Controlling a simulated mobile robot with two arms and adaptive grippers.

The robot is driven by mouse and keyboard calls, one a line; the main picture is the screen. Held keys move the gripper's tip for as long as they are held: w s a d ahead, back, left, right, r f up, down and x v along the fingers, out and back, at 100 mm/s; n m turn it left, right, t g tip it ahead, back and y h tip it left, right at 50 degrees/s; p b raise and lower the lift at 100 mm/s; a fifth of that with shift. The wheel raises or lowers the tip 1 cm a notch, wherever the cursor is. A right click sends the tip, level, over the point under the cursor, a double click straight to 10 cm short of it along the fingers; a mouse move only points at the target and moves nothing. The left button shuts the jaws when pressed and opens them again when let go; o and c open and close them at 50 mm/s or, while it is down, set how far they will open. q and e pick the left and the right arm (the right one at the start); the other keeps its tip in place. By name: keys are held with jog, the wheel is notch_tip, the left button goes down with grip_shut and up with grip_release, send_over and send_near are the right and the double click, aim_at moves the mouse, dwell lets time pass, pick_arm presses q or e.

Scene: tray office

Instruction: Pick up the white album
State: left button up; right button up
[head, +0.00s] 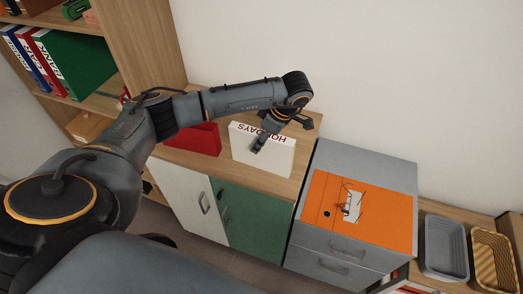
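The white album (252,157), with red "HOLIDAYS" lettering along its upper edge, stands on the wooden top of the low cabinet. My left arm reaches in from the left over the cabinet. My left gripper (260,143) points down at the album and covers part of its lettering and front. I cannot tell whether the fingers touch the album, or whether they are open or shut. My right gripper is not in view.
A red album or box (198,139) stands left of the white one. On the right are a grey drawer cabinet (375,167) with an orange folder (376,233), a grey basket (442,246) and a tan basket (492,258). A bookshelf with binders (73,62) stands at left.

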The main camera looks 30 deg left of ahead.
pick_arm(q)
jog(key=shift+c, duration=0.4)
grip_shut()
jog(key=shift+r, duration=0.15)
